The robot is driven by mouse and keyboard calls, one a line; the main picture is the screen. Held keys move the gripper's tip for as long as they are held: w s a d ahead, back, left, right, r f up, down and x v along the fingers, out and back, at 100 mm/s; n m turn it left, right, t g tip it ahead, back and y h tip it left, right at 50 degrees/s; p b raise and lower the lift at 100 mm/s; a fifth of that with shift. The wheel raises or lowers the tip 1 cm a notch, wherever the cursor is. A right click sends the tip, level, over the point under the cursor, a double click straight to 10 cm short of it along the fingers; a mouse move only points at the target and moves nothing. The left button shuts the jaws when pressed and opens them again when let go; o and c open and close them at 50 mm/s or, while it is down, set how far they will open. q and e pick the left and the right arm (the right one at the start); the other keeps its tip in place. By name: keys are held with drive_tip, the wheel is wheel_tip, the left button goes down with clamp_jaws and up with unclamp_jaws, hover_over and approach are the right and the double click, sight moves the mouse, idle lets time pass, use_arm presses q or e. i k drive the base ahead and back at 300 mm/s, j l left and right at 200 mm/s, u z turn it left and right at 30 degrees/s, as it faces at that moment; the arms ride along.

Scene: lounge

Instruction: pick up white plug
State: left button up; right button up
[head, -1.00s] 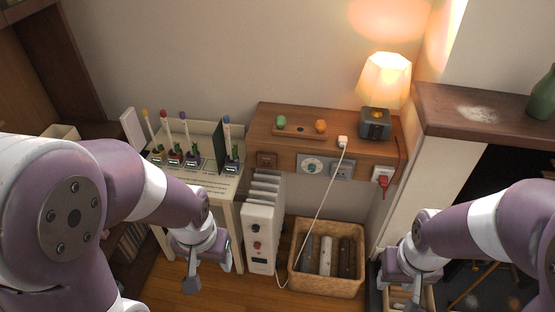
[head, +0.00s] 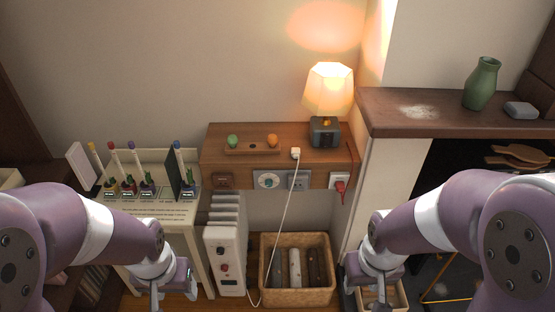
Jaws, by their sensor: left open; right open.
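The white plug (head: 295,153) lies on the wooden shelf (head: 222,150), near its front edge and left of the lamp. Its white cord (head: 286,215) hangs over the front and runs down past the basket to the floor by the radiator. My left gripper (head: 172,295) is open, low at the left in front of the display stand, well below and left of the plug. My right gripper (head: 378,292) is open, low at the right of the basket, below and right of the plug. Both are apart from the plug, and their fingertips are partly cut off or hard to see.
A lit lamp (head: 327,92) stands close right of the plug. A wooden tray (head: 252,151) with a green and an orange knob is to its left. A red plug (head: 340,186) sits in the shelf front. A white radiator (head: 225,255) and wicker basket (head: 297,297) stand below.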

sight(296, 151)
drive_tip(key=u, duration=0.8)
drive_tip(key=i+l+u, duration=0.15)
drive_tip(key=l+u, duration=0.3)
drive_tip(key=l, duration=0.35)
drive_tip(key=l+u, duration=0.4)
drive_tip(key=l, duration=0.45)
